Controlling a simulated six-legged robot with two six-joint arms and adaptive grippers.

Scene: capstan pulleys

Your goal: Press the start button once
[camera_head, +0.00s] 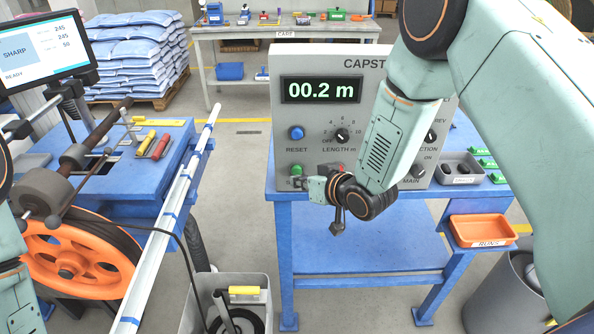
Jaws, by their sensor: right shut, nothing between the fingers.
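The capstan control panel (258,110) is a grey box standing on a blue table, with a display reading 00.2 m. The green button (297,170), whose label is mostly covered, is at its lower left. My right gripper (301,184) is shut and empty, just below the green button in the picture. I cannot tell whether it touches the button or the panel. My right wrist and forearm cover the lower middle of the panel. My left gripper is not in view; only part of my left arm shows at the left edge.
A blue reset button (296,132), a length knob (342,135) and a partly hidden red control (341,168) are near the green button. An orange bin (483,230) hangs at the table's right. An orange wheel (75,262) and white rail (172,205) stand at left.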

